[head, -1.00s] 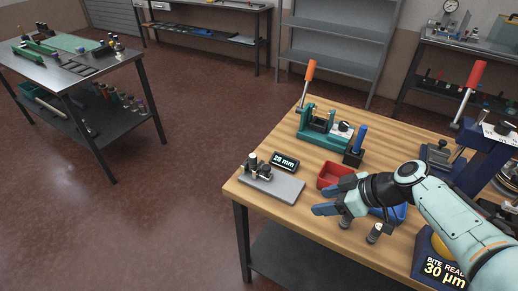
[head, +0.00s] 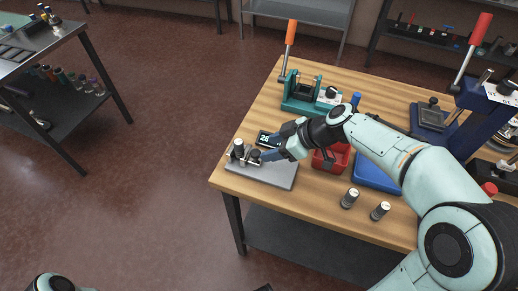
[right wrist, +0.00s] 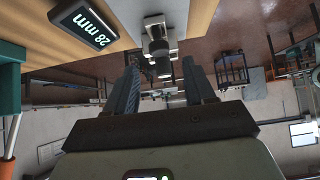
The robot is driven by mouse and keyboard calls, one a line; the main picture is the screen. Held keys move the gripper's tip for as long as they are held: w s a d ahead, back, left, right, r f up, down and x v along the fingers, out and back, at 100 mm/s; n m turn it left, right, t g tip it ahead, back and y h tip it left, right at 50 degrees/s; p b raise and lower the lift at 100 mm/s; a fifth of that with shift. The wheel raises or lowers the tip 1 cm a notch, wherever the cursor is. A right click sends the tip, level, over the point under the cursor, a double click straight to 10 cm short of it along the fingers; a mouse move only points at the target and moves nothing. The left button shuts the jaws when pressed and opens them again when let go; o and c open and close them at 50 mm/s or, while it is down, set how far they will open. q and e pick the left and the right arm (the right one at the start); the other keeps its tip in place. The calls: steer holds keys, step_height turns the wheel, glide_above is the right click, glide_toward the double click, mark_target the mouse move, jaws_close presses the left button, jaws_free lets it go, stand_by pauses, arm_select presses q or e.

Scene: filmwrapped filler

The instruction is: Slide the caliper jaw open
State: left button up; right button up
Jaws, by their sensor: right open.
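The caliper is a grey plate (head: 265,174) on the wooden bench with short metal and dark posts (head: 240,150) at its left end. In the right wrist view the caliper's dark and silver jaw part (right wrist: 158,40) lies ahead, between the lines of the two fingers. My right gripper (head: 268,154) is open beside the posts, just to their right. In the right wrist view its fingers (right wrist: 160,75) are spread with nothing between the tips. Whether a finger touches the jaw is unclear. My left gripper is not in view.
A display (right wrist: 84,24) reading 28 mm stands close behind the caliper. A red bin (head: 332,160), a blue tray (head: 375,175) and two metal cylinders (head: 350,198) are to the right. A teal fixture (head: 305,98) stands behind. The bench's front edge is close to the caliper.

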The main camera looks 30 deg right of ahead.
mark_target(256, 153)
steer(key=x, duration=0.5)
steer(key=shift+w+a+f, duration=0.1)
steer(key=shift+w+f, duration=0.15)
